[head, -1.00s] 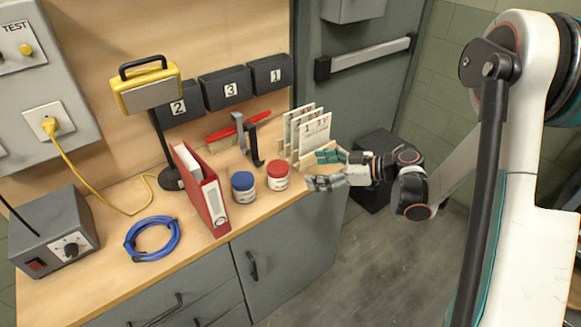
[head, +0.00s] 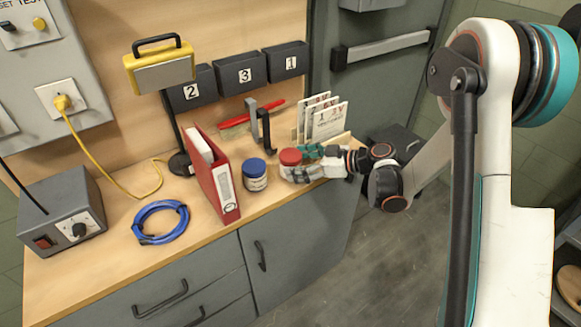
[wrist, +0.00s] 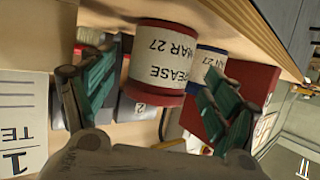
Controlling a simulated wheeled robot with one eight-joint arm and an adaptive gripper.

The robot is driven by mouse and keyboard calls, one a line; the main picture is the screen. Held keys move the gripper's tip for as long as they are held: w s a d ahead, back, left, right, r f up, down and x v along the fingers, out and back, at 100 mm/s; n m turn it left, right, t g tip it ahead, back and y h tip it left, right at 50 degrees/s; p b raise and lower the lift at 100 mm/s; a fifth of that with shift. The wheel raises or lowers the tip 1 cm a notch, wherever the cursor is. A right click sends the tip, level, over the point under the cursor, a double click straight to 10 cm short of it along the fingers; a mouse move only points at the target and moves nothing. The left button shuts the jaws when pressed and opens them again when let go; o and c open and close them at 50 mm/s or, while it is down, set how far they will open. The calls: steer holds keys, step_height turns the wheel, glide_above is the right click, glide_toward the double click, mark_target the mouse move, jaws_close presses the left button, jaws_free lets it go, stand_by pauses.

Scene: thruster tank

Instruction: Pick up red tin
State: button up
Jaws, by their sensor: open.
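The red tin (head: 290,157) stands near the bench's front edge, its red lid showing in the head view. In the wrist view the tin (wrist: 162,60) appears upside down with a white label reading "GREASE". My gripper (head: 300,163) is open, with its teal-padded fingers at the tin in the head view. In the wrist view the fingers (wrist: 150,97) spread to either side of the tin, which lies at or just beyond their tips. I cannot tell whether either finger touches it. The tin's lower part is hidden by the gripper in the head view.
A blue-lidded tin (head: 255,174) stands just left of the red tin. A red binder (head: 222,190) is further left. Test cards (head: 327,122) stand in a holder behind my gripper. A black-and-grey clamp-like object (head: 263,128) stands behind the tins. The blue cable coil (head: 160,222) lies at left.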

steer(key=x, duration=0.3)
steer(key=shift+w+f+b, duration=0.1)
steer(key=shift+b, duration=0.25)
steer(key=shift+d, duration=0.1)
steer(key=c, duration=1.3)
